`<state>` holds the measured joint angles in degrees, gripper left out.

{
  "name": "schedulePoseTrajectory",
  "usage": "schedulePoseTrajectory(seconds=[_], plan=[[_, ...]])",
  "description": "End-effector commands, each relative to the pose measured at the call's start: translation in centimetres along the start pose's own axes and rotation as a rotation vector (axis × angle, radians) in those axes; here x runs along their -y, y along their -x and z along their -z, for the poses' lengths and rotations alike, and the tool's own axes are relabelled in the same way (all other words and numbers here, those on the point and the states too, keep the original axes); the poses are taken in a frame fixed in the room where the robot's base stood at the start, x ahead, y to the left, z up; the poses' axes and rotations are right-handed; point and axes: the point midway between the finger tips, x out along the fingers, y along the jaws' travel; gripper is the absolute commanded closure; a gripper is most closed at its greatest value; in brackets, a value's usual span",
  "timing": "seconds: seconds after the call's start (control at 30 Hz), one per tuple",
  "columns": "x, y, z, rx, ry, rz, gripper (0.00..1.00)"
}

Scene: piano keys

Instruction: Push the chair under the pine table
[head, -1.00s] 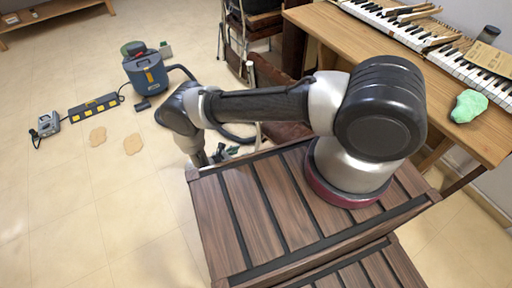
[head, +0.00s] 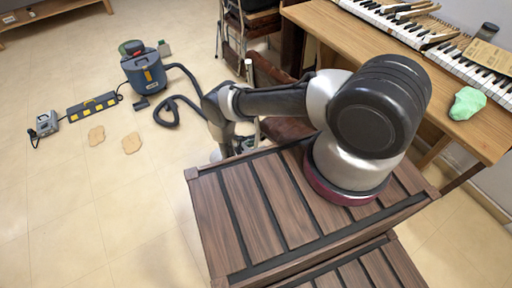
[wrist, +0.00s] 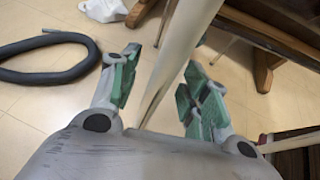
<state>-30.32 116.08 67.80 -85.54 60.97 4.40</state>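My gripper (wrist: 163,65) is open, with green-padded fingers spread on either side of a cream pole (wrist: 181,38) in the wrist view. I cannot tell whether a finger touches the pole. The pole may be part of the chair. In the head view a chair-like piece with a brown seat (head: 286,128) and a pale upright end (head: 249,72) stands beside the table, largely hidden by my arm and the slatted crate. The pine table (head: 333,32) is at the upper right. My gripper is mostly hidden behind my wrist there.
A slatted wooden crate (head: 218,205) is under my arm. A blue vacuum (head: 145,72) with a black hose (head: 177,104) lies at left, near a power strip (head: 92,106). A metal-framed seat (head: 253,20) stands behind. Piano keys (head: 465,68) rest on the table.

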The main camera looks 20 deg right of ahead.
Motion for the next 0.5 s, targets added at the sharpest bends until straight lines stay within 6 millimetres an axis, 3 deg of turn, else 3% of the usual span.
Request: schedulePoseTrajectory(seconds=[0.03, 0.23, 0.5], plan=[[0.00, 0.01, 0.00, 0.000, 0.000, 0.000, 0.63], [0.00, 0.03, 0.00, 0.000, 0.000, 0.000, 0.99], [0.21, -0.44, -0.26, 0.001, 0.002, 0.001, 1.00]])
